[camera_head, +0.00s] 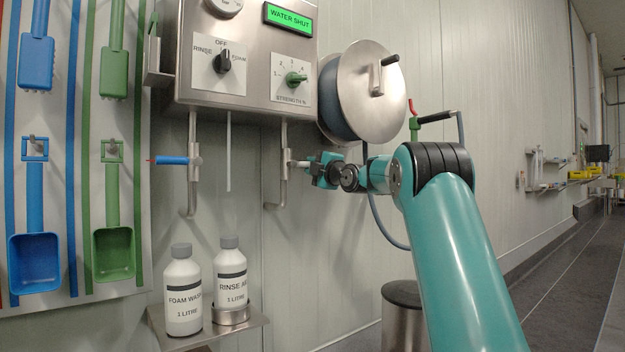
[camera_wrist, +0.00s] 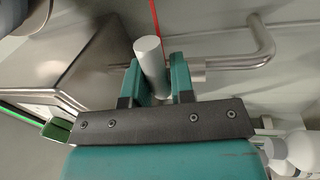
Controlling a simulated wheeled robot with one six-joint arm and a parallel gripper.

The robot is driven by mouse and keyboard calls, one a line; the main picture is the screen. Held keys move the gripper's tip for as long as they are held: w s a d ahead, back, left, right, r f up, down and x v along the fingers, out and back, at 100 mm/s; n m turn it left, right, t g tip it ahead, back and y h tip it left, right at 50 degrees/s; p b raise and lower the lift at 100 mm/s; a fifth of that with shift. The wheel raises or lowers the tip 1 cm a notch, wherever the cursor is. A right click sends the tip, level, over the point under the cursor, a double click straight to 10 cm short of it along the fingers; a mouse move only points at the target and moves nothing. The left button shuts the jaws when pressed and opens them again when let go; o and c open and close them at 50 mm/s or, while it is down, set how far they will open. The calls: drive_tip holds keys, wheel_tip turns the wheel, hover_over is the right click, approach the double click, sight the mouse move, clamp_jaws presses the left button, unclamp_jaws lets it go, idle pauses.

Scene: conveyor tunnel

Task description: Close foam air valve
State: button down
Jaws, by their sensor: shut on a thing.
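A steel pipe (camera_head: 283,160) comes down from under the wall box on the right and bends at its lower end. A valve with a pale grey lever sits on this pipe; no label on it is readable. My gripper (camera_head: 312,166) reaches it from the right. In the wrist view, the teal fingers (camera_wrist: 156,82) are shut around the pale round lever (camera_wrist: 150,55), one on each side. The valve's pipe (camera_wrist: 235,60) lies behind them. The gripper hides part of the valve body. A second valve with a blue lever (camera_head: 172,160) sits on the left pipe, its lever pointing left.
The steel box (camera_head: 245,60) shows a green "WATER SHUT" sign (camera_head: 288,18), a mode knob (camera_head: 223,61) and a green strength knob (camera_head: 296,78). A hose reel (camera_head: 372,90) is just above my arm. Two bottles (camera_head: 183,290) stand on a shelf below; a bin (camera_head: 402,305) is lower right.

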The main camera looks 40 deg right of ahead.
drive_tip(key=shift+s+d+r+n, duration=0.1)
drive_tip(key=shift+r+n, duration=0.45)
drive_tip(key=shift+n, duration=0.05)
drive_tip(key=shift+r, duration=0.1)
drive_tip(key=c, duration=1)
unclamp_jaws()
drive_tip(key=shift+c, duration=0.2)
drive_tip(key=shift+f, duration=0.2)
drive_tip(key=shift+b, duration=0.3)
drive_tip(key=shift+s+f, duration=0.1)
drive_tip(key=shift+s, duration=0.05)
drive_tip(key=v, duration=1.7)
